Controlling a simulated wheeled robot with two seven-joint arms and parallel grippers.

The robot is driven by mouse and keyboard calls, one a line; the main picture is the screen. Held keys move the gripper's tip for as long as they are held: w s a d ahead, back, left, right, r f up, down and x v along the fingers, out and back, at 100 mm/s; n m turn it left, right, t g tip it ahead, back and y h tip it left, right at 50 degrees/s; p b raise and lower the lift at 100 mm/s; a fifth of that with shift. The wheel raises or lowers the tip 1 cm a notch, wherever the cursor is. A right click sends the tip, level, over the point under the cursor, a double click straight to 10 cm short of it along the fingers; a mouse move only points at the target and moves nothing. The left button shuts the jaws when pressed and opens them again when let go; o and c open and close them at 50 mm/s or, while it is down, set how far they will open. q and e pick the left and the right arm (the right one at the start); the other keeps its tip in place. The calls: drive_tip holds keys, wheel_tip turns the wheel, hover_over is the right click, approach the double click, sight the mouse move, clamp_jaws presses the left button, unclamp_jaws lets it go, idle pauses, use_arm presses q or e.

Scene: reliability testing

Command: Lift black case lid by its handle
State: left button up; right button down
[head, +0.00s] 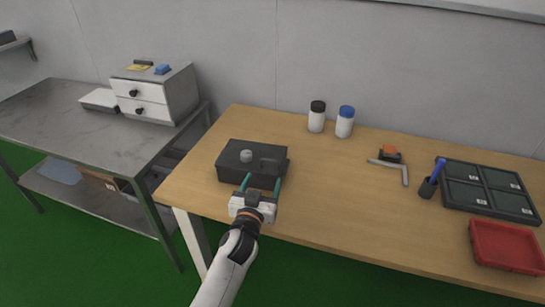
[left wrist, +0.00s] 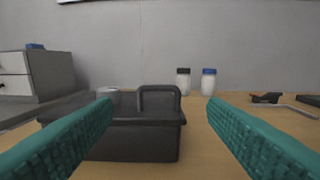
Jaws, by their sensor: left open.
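The black case (head: 235,170) sits on the left part of the wooden table with its lid (head: 240,153) down on it. The lid carries a black handle (head: 268,162), which stands up as an arch in the left wrist view (left wrist: 160,89). A grey round knob (head: 246,156) is on the lid left of the handle. My left gripper (head: 261,182) is open at the front of the case. In the left wrist view its teal fingers (left wrist: 158,110) are spread wide, with the case and handle beyond and between them. My right gripper is not in view.
Two white bottles, one black-capped (head: 317,117) and one blue-capped (head: 345,122), stand behind right of the case. A metal bench (head: 60,118) with drawers (head: 145,100) stands left.

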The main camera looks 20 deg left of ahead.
sight(272, 165)
use_arm(q)
drive_tip(key=w, duration=1.1)
drive_tip(key=shift+w+a, duration=0.3)
drive_tip(key=shift+w, duration=0.1)
